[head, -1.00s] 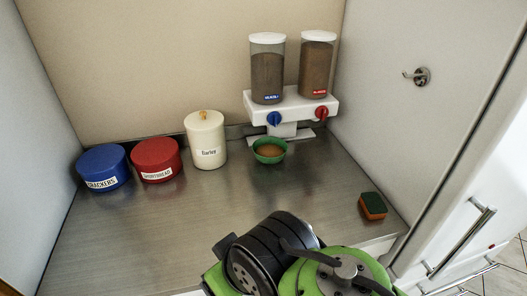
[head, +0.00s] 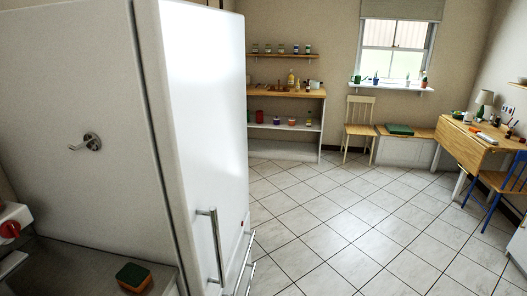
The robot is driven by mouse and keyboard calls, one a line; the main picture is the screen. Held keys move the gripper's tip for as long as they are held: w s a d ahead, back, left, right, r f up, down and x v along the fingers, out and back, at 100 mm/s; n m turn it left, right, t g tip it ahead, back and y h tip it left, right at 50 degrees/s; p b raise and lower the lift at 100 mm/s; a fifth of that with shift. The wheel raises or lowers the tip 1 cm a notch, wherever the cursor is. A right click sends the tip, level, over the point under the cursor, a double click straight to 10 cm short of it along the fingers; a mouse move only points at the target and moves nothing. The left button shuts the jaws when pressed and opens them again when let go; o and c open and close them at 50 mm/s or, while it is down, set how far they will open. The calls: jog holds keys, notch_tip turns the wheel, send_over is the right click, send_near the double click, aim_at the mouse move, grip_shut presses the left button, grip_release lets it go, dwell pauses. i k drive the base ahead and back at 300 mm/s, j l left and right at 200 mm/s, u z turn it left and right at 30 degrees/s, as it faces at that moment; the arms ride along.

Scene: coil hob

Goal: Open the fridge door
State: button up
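The fridge (head: 185,120) is a tall white cabinet at the left of the head view. Its front faces right and is seen at a steep angle. A vertical metal bar handle (head: 217,246) stands on the front at its lower part. More metal handles (head: 245,262) show just beyond it, lower down. The door looks closed. My gripper is not in view.
Tiled floor (head: 345,225) is open to the right. A shelf unit (head: 286,115), chair (head: 360,125) and wooden table (head: 470,145) stand farther back.

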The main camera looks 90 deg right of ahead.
aim_at(193, 57)
jog(key=l+z, duration=0.15)
jog(key=z, duration=0.3)
jog(key=k+l+z, duration=0.1)
jog(key=z, duration=0.35)
jog(key=l+z, duration=0.25)
jog(key=z, duration=0.15)
jog(key=l+z, duration=0.15)
jog(key=z, duration=0.3)
jog(key=l+z, duration=0.15)
jog(key=z, duration=0.3)
jog(key=i+j+u, duration=0.2)
